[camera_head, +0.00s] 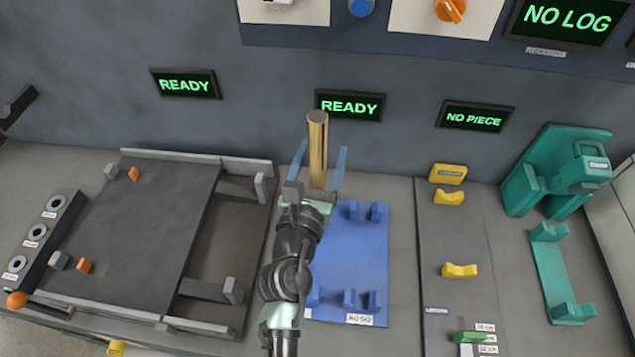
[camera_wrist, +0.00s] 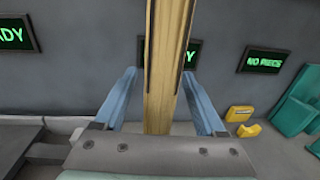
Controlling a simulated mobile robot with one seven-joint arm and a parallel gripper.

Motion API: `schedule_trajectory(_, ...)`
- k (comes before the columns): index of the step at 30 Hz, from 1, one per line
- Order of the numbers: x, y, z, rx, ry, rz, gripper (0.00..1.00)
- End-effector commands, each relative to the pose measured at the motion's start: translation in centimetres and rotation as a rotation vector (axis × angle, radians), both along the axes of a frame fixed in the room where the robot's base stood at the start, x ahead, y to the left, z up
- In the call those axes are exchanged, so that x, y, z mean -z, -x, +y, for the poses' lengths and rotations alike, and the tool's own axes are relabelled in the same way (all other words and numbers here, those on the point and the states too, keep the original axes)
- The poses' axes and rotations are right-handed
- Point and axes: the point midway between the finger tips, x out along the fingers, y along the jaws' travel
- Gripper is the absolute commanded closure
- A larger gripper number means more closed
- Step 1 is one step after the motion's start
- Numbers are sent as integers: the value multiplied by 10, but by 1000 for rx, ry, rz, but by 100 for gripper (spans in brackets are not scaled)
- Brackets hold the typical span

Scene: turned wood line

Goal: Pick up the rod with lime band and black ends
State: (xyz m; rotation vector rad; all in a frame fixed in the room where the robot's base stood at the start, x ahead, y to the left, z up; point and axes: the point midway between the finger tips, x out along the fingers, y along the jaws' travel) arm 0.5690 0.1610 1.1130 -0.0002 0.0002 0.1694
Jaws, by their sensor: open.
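An upright tan, golden rod (camera_head: 317,148) stands between the fingers of my gripper (camera_head: 321,152) in the head view. My gripper (camera_wrist: 158,78) is open, with a blue finger on each side of the rod and a gap on both sides. No lime band or black end shows on it. Its lower end is hidden behind my gripper.
A blue cradle plate (camera_head: 350,260) lies right of my arm. A grey framed bed (camera_head: 130,225) is at left. Yellow rests (camera_head: 449,197) and a teal fixture (camera_head: 560,185) stand at right. The grey back wall carries a READY screen (camera_head: 349,105) close behind the rod.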

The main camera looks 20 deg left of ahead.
Motion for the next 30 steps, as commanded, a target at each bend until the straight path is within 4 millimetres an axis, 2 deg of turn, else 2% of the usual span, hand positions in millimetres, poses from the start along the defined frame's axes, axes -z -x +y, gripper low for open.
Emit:
schedule_trajectory(6,1,-1,0,0,0,1,28)
schedule_trajectory(18,0,0,0,0,0,0,100)
schedule_trajectory(30,0,0,0,-1,0,0,100)
